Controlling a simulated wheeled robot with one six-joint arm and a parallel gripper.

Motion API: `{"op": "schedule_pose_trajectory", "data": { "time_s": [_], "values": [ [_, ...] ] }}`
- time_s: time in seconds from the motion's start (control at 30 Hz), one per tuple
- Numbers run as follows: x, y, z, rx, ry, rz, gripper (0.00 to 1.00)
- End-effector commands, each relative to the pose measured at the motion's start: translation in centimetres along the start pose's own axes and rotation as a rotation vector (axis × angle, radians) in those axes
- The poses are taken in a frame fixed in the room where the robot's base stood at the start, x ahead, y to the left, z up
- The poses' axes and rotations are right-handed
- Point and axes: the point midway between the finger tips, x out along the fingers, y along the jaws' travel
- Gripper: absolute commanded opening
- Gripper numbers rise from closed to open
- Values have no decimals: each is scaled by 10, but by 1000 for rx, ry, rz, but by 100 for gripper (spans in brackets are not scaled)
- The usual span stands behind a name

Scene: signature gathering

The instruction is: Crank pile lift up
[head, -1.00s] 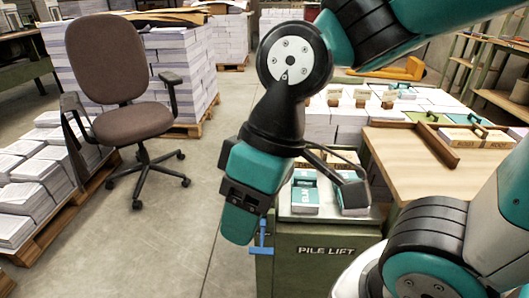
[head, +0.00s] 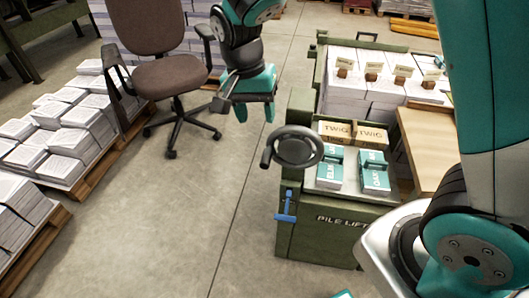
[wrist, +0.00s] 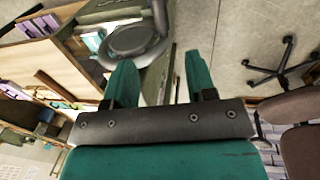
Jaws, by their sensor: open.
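The green pile lift (head: 325,245), labelled PILE LIFT, stands right of centre in the head view. Its dark crank wheel (head: 297,134) sticks out from the left side, with a handle (head: 266,158) at the rim's left. In the wrist view the dark round wheel (wrist: 130,42) shows beyond the fingers, near the left one. My gripper (head: 256,113) is open and empty, behind and left of the wheel in the head view, apart from it. Its two teal fingers also show in the wrist view (wrist: 160,70). Teal and white packs (head: 328,174) lie on the lift's top.
A blue lever (head: 286,206) sits on the lift's left front, below the wheel. A brown office chair (head: 165,75) stands left of my gripper. Paper stacks on a pallet (head: 75,185) line the left. A wooden table (head: 430,140) is at right. The floor between is clear.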

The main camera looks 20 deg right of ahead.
Motion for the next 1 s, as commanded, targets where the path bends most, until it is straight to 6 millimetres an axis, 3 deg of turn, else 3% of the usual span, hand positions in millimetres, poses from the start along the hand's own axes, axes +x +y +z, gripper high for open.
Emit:
{"op": "schedule_pose_trajectory", "data": {
  "time_s": [0.3, 0.5, 0.7, 1.0],
  "values": [
    [76, 1, 1, -1, -4, 4, 51],
    [109, 1, 1, -2, -3, 2, 51],
    [124, 0, 1, -3, -2, 0, 51],
    [126, 0, 1, -3, -1, -2, 51]
  ]
}}
